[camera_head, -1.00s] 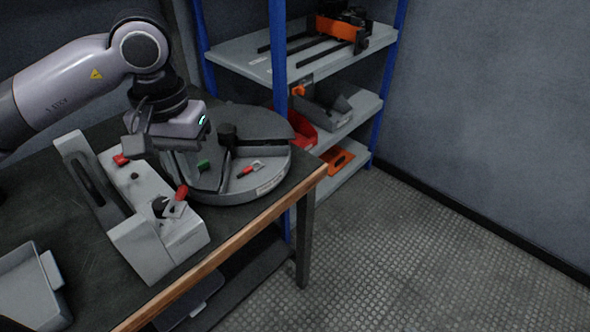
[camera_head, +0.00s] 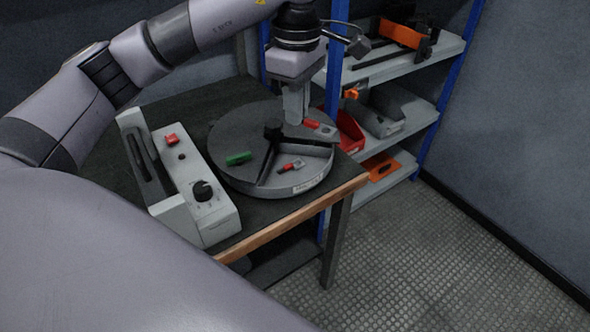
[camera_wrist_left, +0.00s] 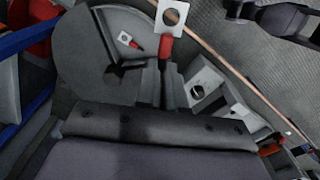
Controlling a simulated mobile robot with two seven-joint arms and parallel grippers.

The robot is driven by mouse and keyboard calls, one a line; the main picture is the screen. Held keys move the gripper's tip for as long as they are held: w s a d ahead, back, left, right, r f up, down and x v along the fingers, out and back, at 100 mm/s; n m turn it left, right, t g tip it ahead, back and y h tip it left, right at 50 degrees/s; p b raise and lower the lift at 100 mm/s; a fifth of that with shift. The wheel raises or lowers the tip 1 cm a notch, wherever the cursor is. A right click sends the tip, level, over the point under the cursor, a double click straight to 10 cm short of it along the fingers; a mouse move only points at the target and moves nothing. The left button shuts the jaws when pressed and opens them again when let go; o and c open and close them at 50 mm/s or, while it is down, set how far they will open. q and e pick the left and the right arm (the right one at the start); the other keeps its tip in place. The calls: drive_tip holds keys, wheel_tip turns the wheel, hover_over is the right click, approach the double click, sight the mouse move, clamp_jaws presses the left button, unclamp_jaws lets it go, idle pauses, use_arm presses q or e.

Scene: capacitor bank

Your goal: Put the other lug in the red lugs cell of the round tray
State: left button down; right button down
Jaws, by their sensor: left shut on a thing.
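My left gripper (camera_head: 297,120) points down over the back right of the round tray (camera_head: 232,180). It is shut on a red lug (camera_head: 312,124), whose flat metal tongue with a hole sticks out to the right. In the left wrist view the fingers (camera_wrist_left: 163,82) grip the held lug (camera_wrist_left: 165,46) by its red sleeve. The other red lug (camera_head: 291,166) lies in the front right cell, and also shows in the left wrist view (camera_wrist_left: 137,46). A green piece (camera_head: 238,158) lies in the left cell. I cannot tell the held lug's exact height. My right gripper is not in view.
A grey device (camera_head: 190,180) with a black knob and red switch stands left of the tray. The tray has a dark hub (camera_head: 273,130) and raised dividers. The table's wooden edge (camera_head: 290,218) is in front. A blue-post shelf (camera_head: 333,75) stands close behind.

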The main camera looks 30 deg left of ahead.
use_arm(q)
drive_tip(key=w+a+r+n, duration=0.2)
drive_tip(key=a+r+n, duration=0.15)
drive_tip(key=n, duration=0.95)
drive_tip(key=shift+f+b, duration=1.05)
drive_tip(key=shift+f, duration=9.05)
drive_tip(key=shift+f, duration=0.1)
drive_tip(key=shift+f+b, duration=0.45)
drive_tip(key=shift+f, duration=0.1)
drive_tip(key=c, duration=1.2)
unclamp_jaws()
drive_tip(key=shift+o, duration=0.2)
